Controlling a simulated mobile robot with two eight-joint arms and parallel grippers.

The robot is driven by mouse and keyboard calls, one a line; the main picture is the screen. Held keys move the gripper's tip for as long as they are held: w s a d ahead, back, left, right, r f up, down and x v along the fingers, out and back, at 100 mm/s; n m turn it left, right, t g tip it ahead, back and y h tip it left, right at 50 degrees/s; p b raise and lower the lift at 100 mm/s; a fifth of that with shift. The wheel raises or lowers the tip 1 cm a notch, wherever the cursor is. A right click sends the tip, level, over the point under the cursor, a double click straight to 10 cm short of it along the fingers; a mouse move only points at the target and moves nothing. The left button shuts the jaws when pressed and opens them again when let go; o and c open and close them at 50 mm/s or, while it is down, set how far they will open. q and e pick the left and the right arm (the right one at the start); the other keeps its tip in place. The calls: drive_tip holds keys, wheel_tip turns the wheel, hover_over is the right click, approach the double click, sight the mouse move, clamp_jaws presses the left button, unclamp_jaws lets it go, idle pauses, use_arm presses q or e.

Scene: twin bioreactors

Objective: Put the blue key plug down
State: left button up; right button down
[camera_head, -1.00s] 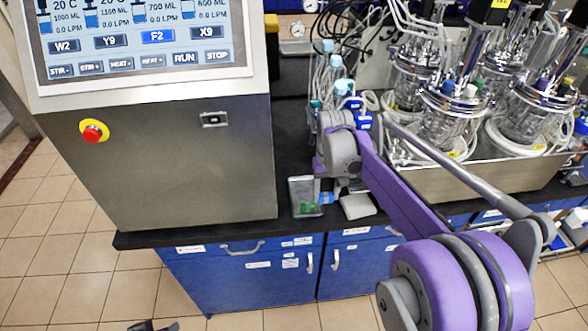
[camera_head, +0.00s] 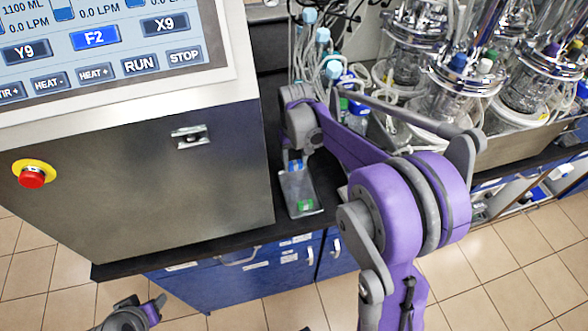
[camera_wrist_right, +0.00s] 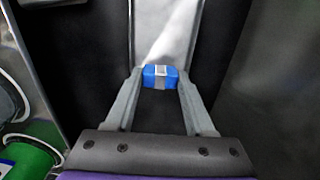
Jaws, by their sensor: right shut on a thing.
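The blue key plug (camera_wrist_right: 160,77) is between the fingertips of my right gripper (camera_wrist_right: 159,84) in the right wrist view, and the gripper is shut on it. In the head view the plug (camera_head: 295,164) shows as a small blue piece at the far end of a grey tray (camera_head: 297,184). Whether the plug touches the tray, I cannot tell. A green piece (camera_head: 305,205) lies at the tray's near end. The right fingers are mostly hidden behind my wrist in the head view. Part of my left arm shows at the bottom left; its jaw state is unclear.
A steel control cabinet (camera_head: 150,185) with a screen and a red stop button (camera_head: 32,177) stands left of the tray. Glass bioreactor vessels (camera_head: 465,85) and tubing stand at the back right. The dark bench edge (camera_head: 180,255) runs in front, above blue drawers (camera_head: 210,288).

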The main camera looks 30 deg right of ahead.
sight(295, 169)
drive_tip(key=shift+w+f, duration=0.1)
drive_tip(key=shift+f, duration=2.1)
drive_tip(key=shift+f, duration=0.25)
drive_tip(key=shift+c, duration=1.3)
unclamp_jaws()
drive_tip(key=shift+r, duration=0.1)
drive_tip(key=shift+r, duration=0.1)
wheel_tip(295, 169, up, 12)
drive_tip(key=shift+r+p, duration=0.1)
drive_tip(key=shift+p, duration=0.2)
